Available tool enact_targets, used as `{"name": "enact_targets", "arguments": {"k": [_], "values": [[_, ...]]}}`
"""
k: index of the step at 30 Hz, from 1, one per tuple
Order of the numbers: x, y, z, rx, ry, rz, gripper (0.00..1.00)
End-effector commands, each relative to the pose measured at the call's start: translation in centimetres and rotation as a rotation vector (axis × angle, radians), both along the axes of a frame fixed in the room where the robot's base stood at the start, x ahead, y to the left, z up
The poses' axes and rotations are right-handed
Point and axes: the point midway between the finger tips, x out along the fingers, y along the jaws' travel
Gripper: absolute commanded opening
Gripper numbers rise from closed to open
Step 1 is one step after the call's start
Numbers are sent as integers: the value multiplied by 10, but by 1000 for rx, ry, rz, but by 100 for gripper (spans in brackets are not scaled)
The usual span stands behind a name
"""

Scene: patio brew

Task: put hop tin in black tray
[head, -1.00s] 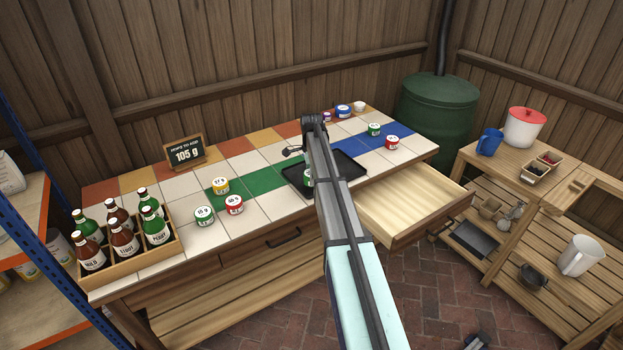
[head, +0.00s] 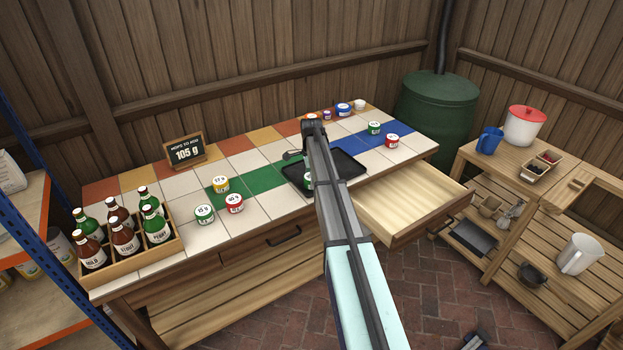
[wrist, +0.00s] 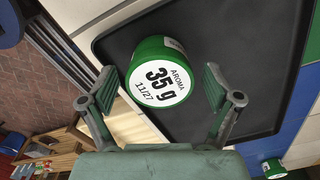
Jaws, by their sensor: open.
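A green hop tin (wrist: 160,78) with a white lid reading "AROMA 35 g 11/27" is inside the black tray (wrist: 240,35) in the wrist view. My gripper (wrist: 158,70) is open, with one finger on each side of the tin and a visible gap to each. It is not gripping the tin. In the head view the black tray (head: 350,163) lies on the tiled worktop beside the open drawer, and the green tin (head: 307,179) shows only partly at its left, behind my arm.
A green tin (head: 204,214), a red tin (head: 235,204) and a yellow tin (head: 220,186) stand left of the tray. Another green tin (head: 374,128) and red tin (head: 392,141) stand right. A "105 g" sign (head: 186,150) is behind; a bottle crate (head: 130,263) is far left.

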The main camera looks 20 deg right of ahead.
Motion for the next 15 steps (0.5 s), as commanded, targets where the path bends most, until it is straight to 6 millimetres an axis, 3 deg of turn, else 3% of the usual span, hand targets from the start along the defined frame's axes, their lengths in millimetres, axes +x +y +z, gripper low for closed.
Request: {"name": "enact_targets", "arguments": {"k": [8,15], "values": [[0,0,26,0,-2,0,89],[1,0,73,-1,-3,0,89]]}}
